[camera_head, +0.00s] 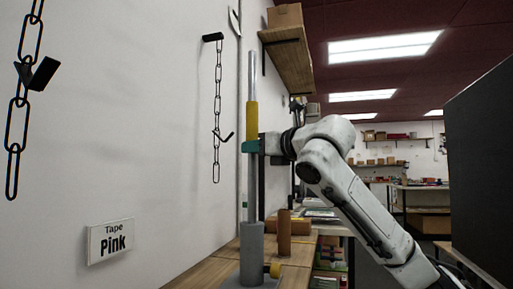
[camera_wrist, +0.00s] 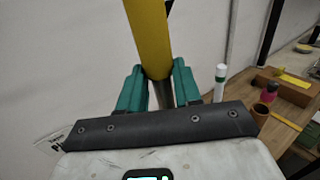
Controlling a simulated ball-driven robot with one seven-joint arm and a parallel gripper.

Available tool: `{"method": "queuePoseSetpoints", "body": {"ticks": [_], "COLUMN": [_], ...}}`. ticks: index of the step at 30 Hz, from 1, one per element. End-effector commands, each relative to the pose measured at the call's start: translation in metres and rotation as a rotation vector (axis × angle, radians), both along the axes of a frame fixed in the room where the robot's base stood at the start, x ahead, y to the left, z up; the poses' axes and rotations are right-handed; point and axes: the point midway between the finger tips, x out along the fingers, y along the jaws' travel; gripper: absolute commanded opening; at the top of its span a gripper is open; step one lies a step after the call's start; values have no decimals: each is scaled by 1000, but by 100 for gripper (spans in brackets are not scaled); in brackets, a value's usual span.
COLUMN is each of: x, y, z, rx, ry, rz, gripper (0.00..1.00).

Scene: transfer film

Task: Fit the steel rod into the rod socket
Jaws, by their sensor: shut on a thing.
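The steel rod (camera_head: 252,185) stands upright, with a yellow sleeve (camera_head: 252,118) around its middle. My gripper (camera_head: 251,146) is shut on the rod just below the sleeve. In the wrist view the teal fingers (camera_wrist: 160,88) stand on either side of the rod, and the yellow sleeve (camera_wrist: 147,35) rises above them. The rod socket, a grey upright cylinder (camera_head: 251,250), stands on the bench directly below. The rod's lower end meets the socket's top in the head view and looks to be inside it. How deep it sits is hidden.
A yellow knob (camera_head: 275,270) sits at the socket's side. A brown cylinder (camera_head: 284,232) stands close to its right on the wooden bench (camera_head: 205,273). Black chains (camera_head: 217,120) hang on the white wall at left. A wooden shelf (camera_head: 288,60) juts out beside the rod's top.

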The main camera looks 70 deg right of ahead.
Motion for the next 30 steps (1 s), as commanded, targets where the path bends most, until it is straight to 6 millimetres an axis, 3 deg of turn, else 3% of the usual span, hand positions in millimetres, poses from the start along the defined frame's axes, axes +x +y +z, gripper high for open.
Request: {"method": "queuePoseSetpoints", "body": {"ticks": [18,19,28,30], "x": [0,0,0,0], "y": [0,0,0,0], "z": [-7,-7,-7,-8], "rx": [-2,-2,0,0], "ry": [-2,-2,-1,-1], "rz": [0,0,0,0], "gripper": [0,34,63,63]}}
